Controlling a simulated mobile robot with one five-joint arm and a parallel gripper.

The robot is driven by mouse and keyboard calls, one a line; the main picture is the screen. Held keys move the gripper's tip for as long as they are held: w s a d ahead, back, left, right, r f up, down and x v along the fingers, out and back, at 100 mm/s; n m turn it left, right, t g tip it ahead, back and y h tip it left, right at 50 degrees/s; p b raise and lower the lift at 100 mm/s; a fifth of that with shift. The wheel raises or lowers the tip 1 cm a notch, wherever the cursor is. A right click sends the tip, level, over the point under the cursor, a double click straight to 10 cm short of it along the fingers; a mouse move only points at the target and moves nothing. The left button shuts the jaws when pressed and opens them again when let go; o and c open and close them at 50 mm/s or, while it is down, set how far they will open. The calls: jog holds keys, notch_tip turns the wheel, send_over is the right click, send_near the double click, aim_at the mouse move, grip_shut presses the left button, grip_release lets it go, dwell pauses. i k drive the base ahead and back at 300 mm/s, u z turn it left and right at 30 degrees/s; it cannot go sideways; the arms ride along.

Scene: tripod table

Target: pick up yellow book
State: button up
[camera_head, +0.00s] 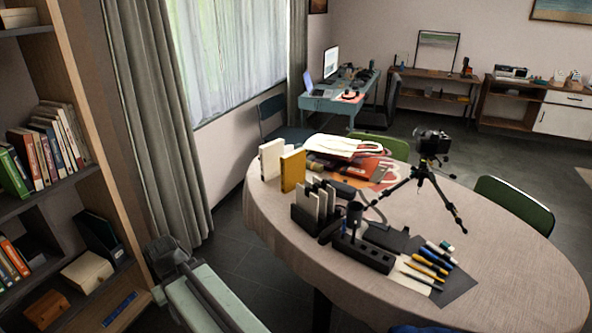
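The yellow book (293,171) stands upright near the far left edge of the oval table (480,220). A white book (271,160) stands just left of it, very close; I cannot tell whether they touch. My gripper (165,258) appears as a dark shape at the lower left, at the end of my pale arm. It is in front of the bookshelf and off the table, well to the left of the yellow book and apart from it. Its fingers are not clear, so I cannot tell whether it is open or shut.
A black organizer (303,219) stands in front of the yellow book. A tote bag (345,146) and papers lie behind it to the right. A tripod with a camera (432,142) and several pens are farther right. The bookshelf (88,110) borders the left side.

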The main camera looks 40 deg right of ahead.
aim_at(292, 165)
jog(key=i, duration=1.5)
jog(key=u, duration=0.05)
